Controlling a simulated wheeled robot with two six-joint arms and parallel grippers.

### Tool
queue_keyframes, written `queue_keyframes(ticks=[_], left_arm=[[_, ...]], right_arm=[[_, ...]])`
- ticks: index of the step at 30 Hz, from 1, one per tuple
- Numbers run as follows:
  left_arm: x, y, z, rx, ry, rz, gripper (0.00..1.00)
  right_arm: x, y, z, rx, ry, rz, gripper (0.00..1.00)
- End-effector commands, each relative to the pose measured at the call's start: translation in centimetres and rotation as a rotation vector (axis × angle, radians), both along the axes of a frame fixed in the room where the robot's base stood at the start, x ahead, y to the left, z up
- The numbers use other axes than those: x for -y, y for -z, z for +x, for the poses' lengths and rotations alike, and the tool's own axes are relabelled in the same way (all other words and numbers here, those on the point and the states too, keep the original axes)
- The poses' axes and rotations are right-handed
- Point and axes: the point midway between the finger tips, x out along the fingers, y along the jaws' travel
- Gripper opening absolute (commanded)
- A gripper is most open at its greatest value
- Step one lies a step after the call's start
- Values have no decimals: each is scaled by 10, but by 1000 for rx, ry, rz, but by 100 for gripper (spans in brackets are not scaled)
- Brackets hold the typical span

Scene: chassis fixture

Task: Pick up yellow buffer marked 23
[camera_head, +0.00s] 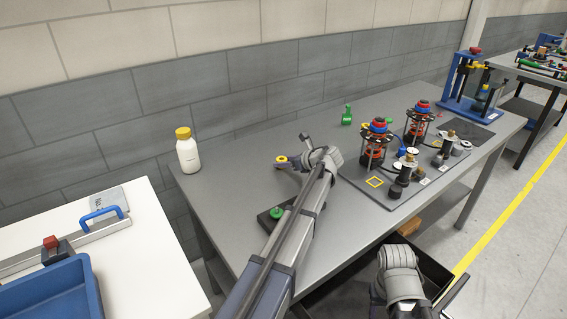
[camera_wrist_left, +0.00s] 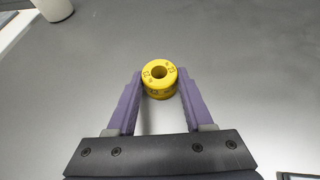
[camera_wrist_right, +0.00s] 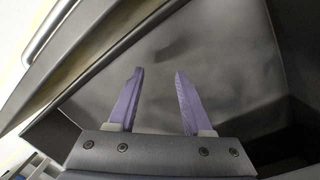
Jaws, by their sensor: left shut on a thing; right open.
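The yellow buffer (camera_wrist_left: 160,79) is a short ring with a centre hole and dark markings that read 23. In the left wrist view it sits between the two purple fingertips of my left gripper (camera_wrist_left: 159,86), which is shut on it. In the head view the buffer (camera_head: 281,159) shows as a small yellow spot at the left gripper (camera_head: 290,163), over the grey table. I cannot tell whether it touches the table. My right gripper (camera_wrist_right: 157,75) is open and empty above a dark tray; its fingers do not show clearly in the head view.
A white bottle with a yellow cap (camera_head: 187,152) stands at the table's left end. Two red-and-blue spring assemblies (camera_head: 376,142) stand on the right with several small parts. A green part (camera_head: 276,213) on a dark block lies beside my left arm. The dark tray (camera_head: 345,284) is below the front edge.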

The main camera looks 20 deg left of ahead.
Motion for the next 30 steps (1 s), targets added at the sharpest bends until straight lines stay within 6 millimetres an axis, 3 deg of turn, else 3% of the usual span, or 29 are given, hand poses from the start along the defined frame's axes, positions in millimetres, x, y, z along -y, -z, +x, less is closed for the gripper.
queue_keyframes(ticks=[8, 21, 30], left_arm=[[0, -26, 0, 0, 0, 0, 0], [0, -91, 0, 0, 0, 0, 0], [0, -99, 0, 0, 0, 0, 0]], right_arm=[[0, -26, 0, 0, 0, 0, 50], [0, -91, 0, 0, 1, 0, 50], [0, -99, 0, 0, 0, 0, 50]])
